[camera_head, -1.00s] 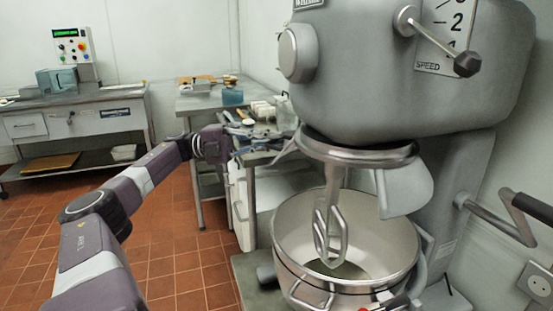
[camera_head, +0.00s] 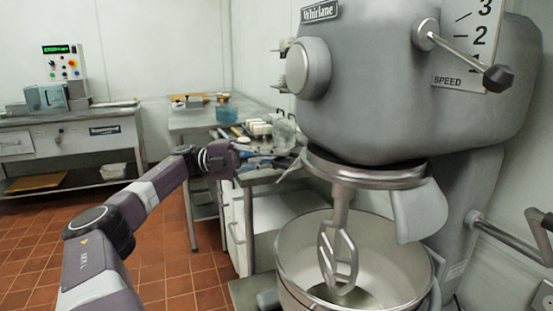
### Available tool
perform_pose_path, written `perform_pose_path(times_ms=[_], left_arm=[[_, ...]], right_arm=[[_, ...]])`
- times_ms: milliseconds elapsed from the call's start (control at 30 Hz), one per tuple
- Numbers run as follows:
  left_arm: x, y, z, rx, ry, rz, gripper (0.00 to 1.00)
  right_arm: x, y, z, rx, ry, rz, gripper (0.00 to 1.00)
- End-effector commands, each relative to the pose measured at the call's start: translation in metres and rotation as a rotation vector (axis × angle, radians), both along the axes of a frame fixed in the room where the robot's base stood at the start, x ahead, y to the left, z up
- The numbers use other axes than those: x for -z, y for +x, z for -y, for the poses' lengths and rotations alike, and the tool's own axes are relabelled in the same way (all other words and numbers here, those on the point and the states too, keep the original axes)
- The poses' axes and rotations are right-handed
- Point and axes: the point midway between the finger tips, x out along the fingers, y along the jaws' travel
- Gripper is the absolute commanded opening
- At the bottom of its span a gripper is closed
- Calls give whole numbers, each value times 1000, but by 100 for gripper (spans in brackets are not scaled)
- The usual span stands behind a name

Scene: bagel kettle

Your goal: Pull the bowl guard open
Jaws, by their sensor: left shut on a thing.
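The mixer's bowl guard (camera_head: 365,178) is a metal ring under the mixer head, with a grey curved panel (camera_head: 420,209) hanging at its right side. The steel bowl (camera_head: 290,258) stands below, and the flat beater (camera_head: 338,250) hangs down into it. My left gripper (camera_head: 288,163) reaches in from the left and is shut at the left edge of the guard. The exact grip is small and hard to make out against the clutter behind. My right gripper is not in view.
The mixer head (camera_head: 385,90) with its speed lever (camera_head: 465,58) fills the upper right. A steel table (camera_head: 200,120) with tubs and tools stands behind my left gripper. A bench (camera_head: 75,135) with a control box is at the far left. Tiled floor lies open between.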

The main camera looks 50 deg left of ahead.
Motion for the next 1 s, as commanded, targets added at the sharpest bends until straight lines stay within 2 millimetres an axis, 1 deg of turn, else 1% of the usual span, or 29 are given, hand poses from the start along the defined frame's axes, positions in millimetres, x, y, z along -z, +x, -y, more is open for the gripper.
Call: perform_pose_path(times_ms=[33, 400, 433, 500, 833, 1000], left_arm=[[6, -2, 5, 18, 8, -11, 0], [6, -2, 6, 19, 8, -11, 0], [6, -2, 5, 19, 8, -11, 9], [6, -1, 5, 17, 7, -11, 15], [2, -1, 2, 10, 4, -4, 15], [3, -7, -7, 8, 3, -2, 15]], right_arm=[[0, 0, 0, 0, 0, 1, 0], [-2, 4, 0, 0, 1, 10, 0], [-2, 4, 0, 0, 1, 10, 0], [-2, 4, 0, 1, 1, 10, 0], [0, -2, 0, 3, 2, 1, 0], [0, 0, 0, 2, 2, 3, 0]])
